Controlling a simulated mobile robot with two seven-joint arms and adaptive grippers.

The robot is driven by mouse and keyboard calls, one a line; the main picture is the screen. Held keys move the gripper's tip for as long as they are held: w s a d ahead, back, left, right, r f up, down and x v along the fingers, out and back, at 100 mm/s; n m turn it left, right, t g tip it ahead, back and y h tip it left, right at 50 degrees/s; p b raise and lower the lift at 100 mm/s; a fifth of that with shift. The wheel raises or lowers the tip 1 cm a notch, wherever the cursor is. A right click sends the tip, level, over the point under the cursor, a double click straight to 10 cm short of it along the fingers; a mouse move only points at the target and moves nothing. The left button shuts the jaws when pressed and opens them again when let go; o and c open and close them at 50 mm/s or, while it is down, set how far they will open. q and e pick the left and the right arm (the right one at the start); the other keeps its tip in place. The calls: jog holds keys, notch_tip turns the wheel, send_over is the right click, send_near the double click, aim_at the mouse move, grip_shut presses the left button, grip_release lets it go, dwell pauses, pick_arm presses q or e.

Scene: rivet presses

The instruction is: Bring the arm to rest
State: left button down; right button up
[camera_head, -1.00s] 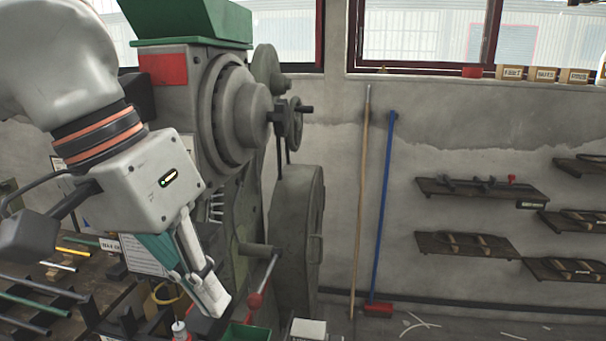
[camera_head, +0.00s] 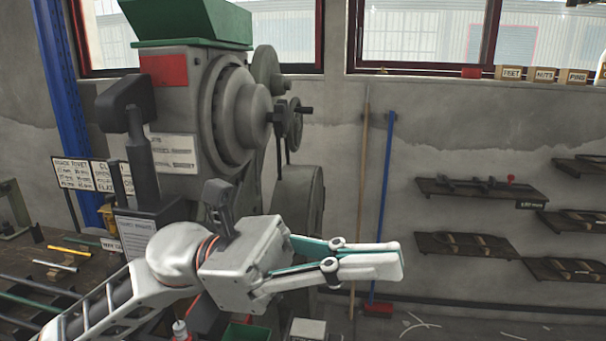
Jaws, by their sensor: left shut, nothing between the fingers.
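My left arm comes in from the lower left. Its gripper (camera_head: 398,262) is shut and empty, with its fingers together and pointing right. It is held in the air in front of the grey rivet press (camera_head: 180,105), whose lower part it hides. The press has a green hopper (camera_head: 195,22) on top and a red plate on its upper body. My right gripper does not show.
A workbench (camera_head: 30,262) with several rods stands at the left. A green bin (camera_head: 247,332) and a white box (camera_head: 308,328) are at the bottom. A blue broom (camera_head: 385,210) leans on the back wall. Shelves (camera_head: 478,190) hang at the right.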

pick_arm(q)
jog(key=w+a+f+n+t+h, duration=0.2)
jog(key=w+a+f+n+t, duration=0.15)
jog(key=w+n+t, duration=0.7)
jog(key=w+a+f+n+t+h, duration=0.25)
jog(key=w+f+n+t, duration=0.4)
jog(key=n, duration=0.75)
jog(key=w+a+f+n+t+y, duration=0.2)
jog(key=a+f+n+t+y, duration=0.25)
jog(key=f+n+y, duration=0.35)
jog(key=w+a+f+n+t+y, duration=0.2)
jog(key=a+f+n+t+y, duration=0.25)
jog(key=f+n, duration=0.55)
jog(key=s+a+f+n+g+y, duration=0.2)
jog(key=s+f, duration=0.5)
jog(key=f, duration=0.5)
jog(key=s+a+f+n+g+y, duration=0.3)
jog(key=s+a+f+n, duration=0.4)
jog(key=f, duration=0.4)
jog(key=s+a+f+n+g+y, duration=0.2)
jog(key=s+a+f+n+y, duration=0.2)
jog(key=f, duration=0.8)
jog(key=s+n, duration=0.1)
jog(key=s, duration=0.1)
jog(key=shift+s+a+f+y, duration=0.3)
jog(key=shift+s+f, duration=0.05)
jog(key=shift+s, duration=0.05)
